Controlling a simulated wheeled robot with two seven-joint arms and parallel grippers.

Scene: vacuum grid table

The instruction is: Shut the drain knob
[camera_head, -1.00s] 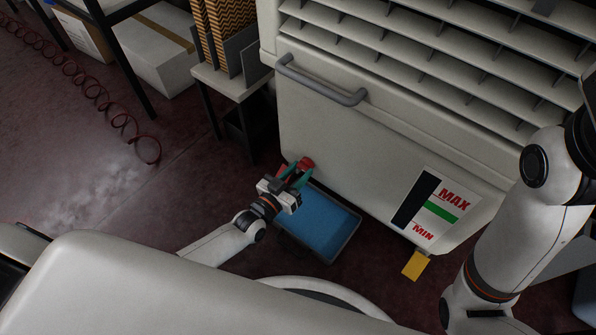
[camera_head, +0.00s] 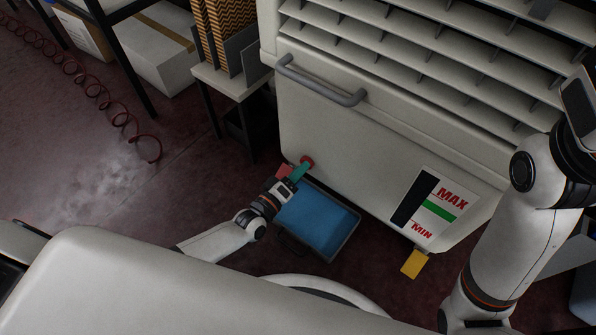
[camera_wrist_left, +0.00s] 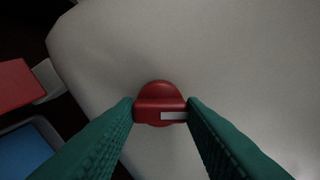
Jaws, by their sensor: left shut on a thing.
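The drain knob (camera_head: 308,161) is a round red knob with a raised grip bar on the lower left of the white machine's front. In the left wrist view the knob (camera_wrist_left: 158,92) shows close up, its bar level and a white mark on the bar's right part. My left gripper (camera_head: 300,172) has green fingers that reach the knob. In the wrist view the fingers (camera_wrist_left: 160,108) are closed on the two ends of the bar. My right arm stands at the right of the head view, but its gripper does not show.
A dark-rimmed tray (camera_head: 347,241) with blue inside lies on the floor below the knob. A red part (camera_head: 284,171) is left of the knob. A MAX/MIN gauge (camera_head: 436,206), a yellow tag (camera_head: 415,264) and a grey handle (camera_head: 320,84) are on the machine.

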